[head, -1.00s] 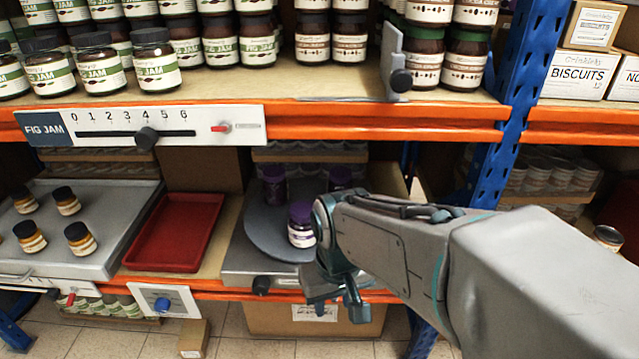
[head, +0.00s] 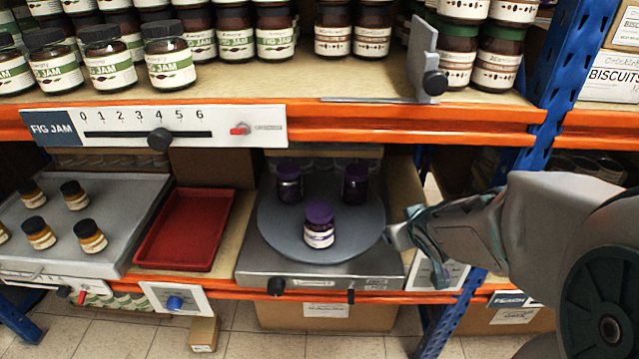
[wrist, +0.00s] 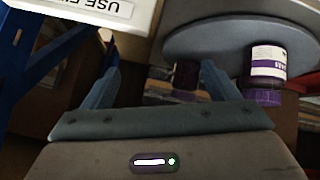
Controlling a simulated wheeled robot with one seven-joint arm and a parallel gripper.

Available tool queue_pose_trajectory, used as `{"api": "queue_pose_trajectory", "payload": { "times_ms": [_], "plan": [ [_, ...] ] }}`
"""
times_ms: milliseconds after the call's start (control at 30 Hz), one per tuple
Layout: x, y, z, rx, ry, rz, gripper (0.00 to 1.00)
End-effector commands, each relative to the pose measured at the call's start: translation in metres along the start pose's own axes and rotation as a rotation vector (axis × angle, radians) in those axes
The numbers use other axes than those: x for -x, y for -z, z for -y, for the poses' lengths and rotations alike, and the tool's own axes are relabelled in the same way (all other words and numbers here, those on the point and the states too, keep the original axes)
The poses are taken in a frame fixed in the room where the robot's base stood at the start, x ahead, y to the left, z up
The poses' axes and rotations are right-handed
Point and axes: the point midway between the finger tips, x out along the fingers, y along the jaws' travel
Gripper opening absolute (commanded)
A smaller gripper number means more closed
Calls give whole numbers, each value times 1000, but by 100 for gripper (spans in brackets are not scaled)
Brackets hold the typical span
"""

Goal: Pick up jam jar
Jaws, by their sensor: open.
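Several fig jam jars with dark lids and green-and-white labels, such as this jam jar (head: 168,56), stand on the upper shelf. On the lower shelf, three purple-lidded jars stand on a round grey turntable (head: 277,228). The front purple-lidded jar (head: 319,226) has a white label and also shows in the wrist view (wrist: 266,72). The other two, the left one (head: 289,182) and the right one (head: 355,184), stand behind it. My gripper (head: 408,236) is just right of the turntable. In the wrist view my gripper (wrist: 160,80) is open, with nothing between its fingers.
A red tray (head: 190,264) lies empty left of the turntable. A grey tray (head: 100,262) with several small orange jars is further left. The orange shelf beam (head: 400,135) runs above, and a blue upright (head: 548,110) stands at right.

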Motion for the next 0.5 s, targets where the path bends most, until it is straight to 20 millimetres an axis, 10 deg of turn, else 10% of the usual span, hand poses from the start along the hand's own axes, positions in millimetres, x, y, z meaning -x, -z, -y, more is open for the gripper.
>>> {"api": "queue_pose_trajectory", "payload": {
  "times_ms": [500],
  "plan": [
    [4,41,92,128,557,-411,82]
  ]
}}
